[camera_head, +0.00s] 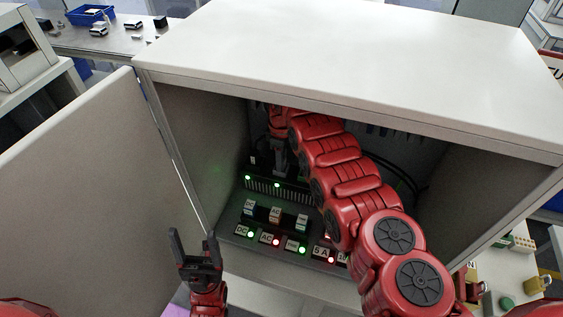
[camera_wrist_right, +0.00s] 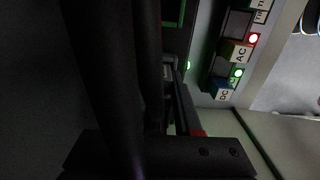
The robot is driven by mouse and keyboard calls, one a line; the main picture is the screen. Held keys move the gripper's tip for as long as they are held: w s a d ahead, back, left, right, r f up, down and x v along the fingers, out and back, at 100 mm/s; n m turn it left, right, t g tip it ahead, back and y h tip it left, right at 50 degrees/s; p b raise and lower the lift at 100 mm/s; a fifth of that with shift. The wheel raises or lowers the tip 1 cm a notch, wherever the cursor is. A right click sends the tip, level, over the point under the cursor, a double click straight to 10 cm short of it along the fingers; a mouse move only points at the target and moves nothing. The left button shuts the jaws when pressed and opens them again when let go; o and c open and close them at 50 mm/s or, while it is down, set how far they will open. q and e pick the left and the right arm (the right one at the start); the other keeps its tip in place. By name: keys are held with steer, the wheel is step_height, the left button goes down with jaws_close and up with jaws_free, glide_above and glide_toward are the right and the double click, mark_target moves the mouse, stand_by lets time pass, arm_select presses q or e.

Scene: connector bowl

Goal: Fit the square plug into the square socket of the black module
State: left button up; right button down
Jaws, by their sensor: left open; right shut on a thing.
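My right gripper (camera_head: 280,170) reaches inside the open cabinet, pointing down at the black module (camera_head: 262,189), which has green lights on it. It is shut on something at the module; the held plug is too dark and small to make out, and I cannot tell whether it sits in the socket. In the right wrist view, dark gripper fingers fill the left and middle, with a green light just beyond. The square socket is not distinguishable. My left gripper (camera_head: 195,247) is open and empty in front of the cabinet, near its open door.
The cabinet's white top (camera_head: 340,45) and side walls enclose my right arm. Labelled blocks (camera_head: 276,215) and a panel of red and green lights (camera_head: 290,245) lie in front of the module. Dark cables (camera_head: 405,180) hang at the right. The open door (camera_head: 80,190) stands left.

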steer(key=shift+f, duration=0.1)
steer(key=c, duration=0.6)
jaws_free()
steer(key=shift+r, duration=0.3)
step_height(320, 180, up, 6)
steer(key=shift+r+b, duration=0.2)
steer(key=shift+b, duration=0.9)
steer(key=shift+r, duration=0.35)
